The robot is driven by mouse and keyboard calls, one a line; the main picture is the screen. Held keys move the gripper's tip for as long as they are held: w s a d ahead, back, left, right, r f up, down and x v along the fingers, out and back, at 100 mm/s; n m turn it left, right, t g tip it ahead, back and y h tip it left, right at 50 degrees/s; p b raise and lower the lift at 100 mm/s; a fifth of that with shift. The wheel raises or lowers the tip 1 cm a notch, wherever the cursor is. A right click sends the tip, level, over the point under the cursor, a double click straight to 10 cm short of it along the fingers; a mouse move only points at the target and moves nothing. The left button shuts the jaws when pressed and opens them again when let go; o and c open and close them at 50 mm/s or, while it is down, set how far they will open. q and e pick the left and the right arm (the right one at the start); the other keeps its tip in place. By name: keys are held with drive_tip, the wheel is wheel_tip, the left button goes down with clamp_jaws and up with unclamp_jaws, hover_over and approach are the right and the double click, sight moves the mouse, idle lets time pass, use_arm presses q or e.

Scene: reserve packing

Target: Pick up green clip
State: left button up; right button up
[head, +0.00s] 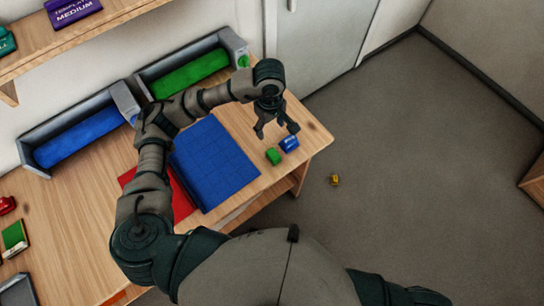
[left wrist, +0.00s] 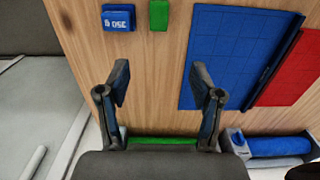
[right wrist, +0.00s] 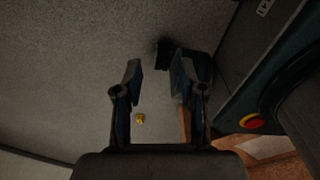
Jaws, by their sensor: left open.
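The green clip (head: 273,156) is a small green block lying on the wooden table near its right front edge, just left of a blue block (head: 289,143). In the left wrist view the green clip (left wrist: 159,15) is at the top, beside the blue block (left wrist: 118,18) with white lettering. My left gripper (head: 276,133) is open and empty above the table, close to both blocks but apart from them. In the left wrist view its fingers (left wrist: 164,85) are spread over bare wood. My right gripper (right wrist: 160,85) is open and empty over the floor.
A blue gridded mat (head: 212,165) and a red mat (head: 181,202) lie left of the clip. Grey trays with a green roll (head: 190,73) and a blue roll (head: 80,137) line the wall. A small yellow object (head: 335,180) lies on the floor.

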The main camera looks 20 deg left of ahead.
use_arm(q)
drive_tip(key=p, duration=0.1)
hover_over(272, 153)
wheel_tip(272, 153, down, 4)
drive_tip(key=f, duration=0.4)
drive_tip(key=f+p, duration=0.1)
drive_tip(key=f, duration=0.2)
drive_tip(key=shift+d, duration=0.3)
drive_tip(key=shift+w+a+f, duration=0.1)
drive_tip(key=shift+a+f, duration=0.15)
drive_tip(key=shift+f, duration=0.4)
wheel_tip(272, 153, down, 4)
drive_tip(key=shift+f+p, duration=0.25)
drive_tip(key=shift+p, duration=0.5)
drive_tip(key=shift+f, duration=0.25)
drive_tip(key=shift+d, duration=0.15)
drive_tip(key=shift+c, duration=1.2)
drive_tip(key=c, duration=0.8)
use_arm(e)
drive_tip(key=r, duration=0.1)
drive_tip(key=w+r, duration=0.1)
drive_tip(key=d+r, duration=0.1)
drive_tip(key=shift+w, duration=0.35)
